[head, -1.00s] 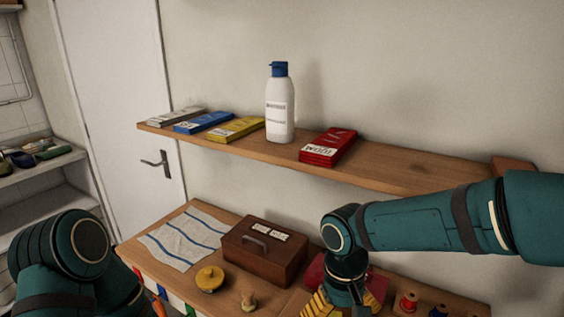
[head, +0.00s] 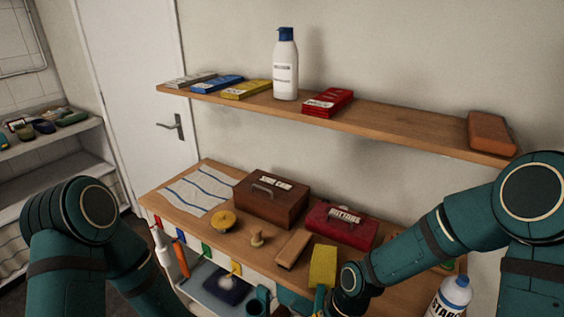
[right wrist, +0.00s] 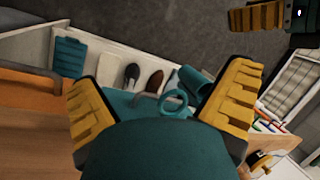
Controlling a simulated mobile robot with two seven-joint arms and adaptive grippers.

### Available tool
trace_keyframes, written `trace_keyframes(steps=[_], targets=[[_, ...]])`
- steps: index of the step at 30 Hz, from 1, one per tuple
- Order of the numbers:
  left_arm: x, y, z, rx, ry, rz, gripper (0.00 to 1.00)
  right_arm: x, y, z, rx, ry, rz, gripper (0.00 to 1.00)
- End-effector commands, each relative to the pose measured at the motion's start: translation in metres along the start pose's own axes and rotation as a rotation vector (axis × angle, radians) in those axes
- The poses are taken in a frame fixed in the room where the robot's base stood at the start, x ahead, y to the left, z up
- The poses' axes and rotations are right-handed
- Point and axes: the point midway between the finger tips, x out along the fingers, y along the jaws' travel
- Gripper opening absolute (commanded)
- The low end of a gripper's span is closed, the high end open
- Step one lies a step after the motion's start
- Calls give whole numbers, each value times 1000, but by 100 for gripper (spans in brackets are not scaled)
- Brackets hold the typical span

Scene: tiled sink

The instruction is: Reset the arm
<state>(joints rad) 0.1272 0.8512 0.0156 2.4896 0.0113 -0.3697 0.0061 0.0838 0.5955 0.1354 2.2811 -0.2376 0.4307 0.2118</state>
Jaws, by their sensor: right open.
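My right arm (head: 440,235) comes in from the right in the head view and bends down over the front edge of the bench. My right gripper (right wrist: 163,85) shows in the right wrist view with its two yellow ribbed fingers spread and nothing held between them. A teal mug (right wrist: 175,100) shows beyond the fingers. In the head view the right fingers are not clearly seen. My left arm (head: 85,225) is folded at the lower left, its gripper out of the head view. A yellow ribbed finger, likely of my left gripper (right wrist: 258,18), shows at the right wrist view's top right.
The wooden bench (head: 195,228) holds a brown box (head: 270,205), a red box (head: 340,228), a brown block (head: 293,248) and a yellow block (head: 322,265). A white bottle (head: 450,298) is near my right arm. The wall shelf (head: 400,125) is above.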

Motion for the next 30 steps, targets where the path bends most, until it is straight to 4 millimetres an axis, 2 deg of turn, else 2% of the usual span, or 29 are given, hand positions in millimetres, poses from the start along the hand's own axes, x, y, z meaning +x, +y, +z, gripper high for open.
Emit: trace_keyframes(steps=[1, 3, 6, 12, 23, 24, 30], targets=[[0, 0, 0, 0, 0, 0, 47, 27, 9, 9, 46, -2, -33, 100], [0, 0, 0, 0, 0, 0, 47, 54, 19, 18, 100, 22, -65, 100], [0, 0, 0, 0, 0, 0, 47, 82, 30, 29, 162, 54, -85, 100], [0, 0, 0, 0, 0, 0, 47, 116, 49, 50, 253, 97, -85, 100], [0, 0, 0, 0, 0, 0, 47, 150, 73, 84, 351, 143, -45, 100], [0, 0, 0, 0, 0, 0, 47, 142, 69, 73, 326, 169, -42, 100], [0, 0, 0, 0, -1, 0, 47, 120, 54, 43, 252, 247, -32, 100]])
